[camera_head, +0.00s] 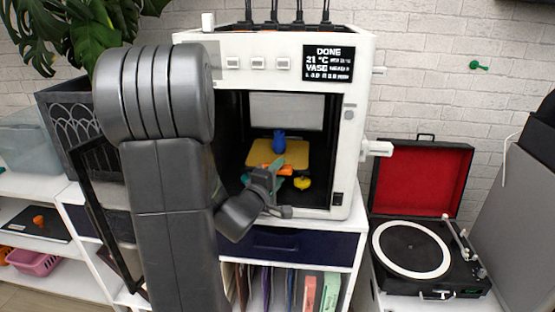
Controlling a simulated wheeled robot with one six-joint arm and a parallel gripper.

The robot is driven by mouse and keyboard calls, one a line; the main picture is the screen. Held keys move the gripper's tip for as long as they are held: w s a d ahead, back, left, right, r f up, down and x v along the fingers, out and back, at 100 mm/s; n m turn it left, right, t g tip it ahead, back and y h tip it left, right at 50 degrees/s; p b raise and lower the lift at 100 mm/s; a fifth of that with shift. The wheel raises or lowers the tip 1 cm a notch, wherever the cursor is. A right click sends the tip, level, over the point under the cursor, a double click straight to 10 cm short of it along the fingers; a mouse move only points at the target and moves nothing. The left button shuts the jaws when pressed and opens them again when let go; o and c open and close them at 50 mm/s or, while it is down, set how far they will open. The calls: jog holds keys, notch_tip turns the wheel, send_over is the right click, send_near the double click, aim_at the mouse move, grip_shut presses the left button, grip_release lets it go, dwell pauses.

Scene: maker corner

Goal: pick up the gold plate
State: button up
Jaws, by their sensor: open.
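The gold plate (296,153) lies flat inside the white 3D printer (355,95), in its dark chamber. A blue vase-like object (279,142) stands on the plate toward its back. An orange piece (284,169) and a yellow piece (303,183) lie at or just in front of the plate's front edge; I cannot tell whether they touch it. My gripper (274,184) is open at the chamber's front opening, in front of the plate and low. It hides part of the plate's front left and a teal piece beside it. Nothing shows held between its fingers.
The printer's dark-framed door (105,205) stands open at the left, partly behind my arm. The chamber's side walls flank the plate closely. A record player (418,250) with a raised red-lined lid stands at the right. Below the printer are a dark drawer (325,247) and folders.

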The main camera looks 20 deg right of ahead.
jog(key=shift+x, duration=1.3)
grip_shut()
notch_tip(320, 180, up, 10)
jog(key=p, duration=0.3)
jog(key=shift+p, duration=0.4)
